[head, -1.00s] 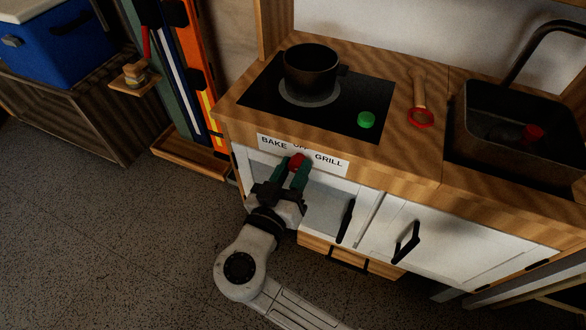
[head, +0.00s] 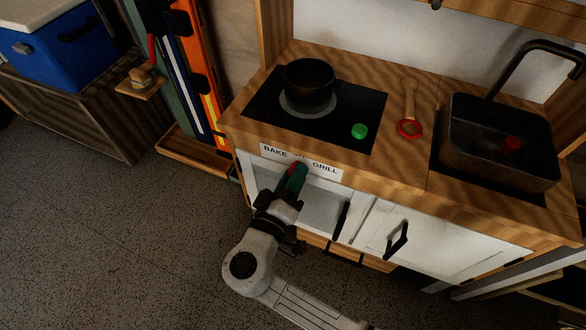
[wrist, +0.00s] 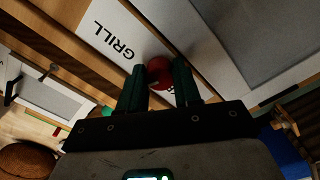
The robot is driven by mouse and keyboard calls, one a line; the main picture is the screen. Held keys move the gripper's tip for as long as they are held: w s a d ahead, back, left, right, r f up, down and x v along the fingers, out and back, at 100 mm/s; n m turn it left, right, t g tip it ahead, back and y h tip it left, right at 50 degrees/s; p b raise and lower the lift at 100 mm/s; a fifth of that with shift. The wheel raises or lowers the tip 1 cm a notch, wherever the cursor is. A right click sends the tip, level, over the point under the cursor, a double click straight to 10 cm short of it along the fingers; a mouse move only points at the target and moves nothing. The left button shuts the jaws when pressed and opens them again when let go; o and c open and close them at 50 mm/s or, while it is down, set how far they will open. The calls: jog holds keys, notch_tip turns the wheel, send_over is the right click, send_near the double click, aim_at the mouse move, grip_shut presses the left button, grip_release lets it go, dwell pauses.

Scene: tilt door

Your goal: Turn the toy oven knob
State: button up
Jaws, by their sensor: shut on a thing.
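The red oven knob (wrist: 160,72) sits on the front of the toy oven, by the white label strip (head: 325,167) reading BAKE and GRILL. My gripper (head: 294,174) is at the knob, with its green fingers shut on it. In the wrist view my gripper (wrist: 160,82) has one finger on each side of the red knob. The fingers are turned, one largely behind the other in the head view. They hide most of the knob and the middle of the label there.
A black pot (head: 308,84) and a green object (head: 359,131) are on the black hob above. A red-rimmed wooden utensil (head: 409,127) lies beside the sink (head: 500,145). Dark door handles (head: 341,220) stick out right of my gripper. Floor to the left is clear.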

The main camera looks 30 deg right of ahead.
jog(key=shift+n+p, duration=1.3)
jog(key=shift+n, duration=0.6)
jog(key=o, duration=1.1)
jog(key=shift+c, duration=0.2)
jog(key=shift+a, duration=0.1)
jog(key=p+v, duration=0.1)
jog(key=v, duration=0.9)
jog(key=shift+s+a+p, duration=0.25)
jog(key=shift+a+p, duration=0.05)
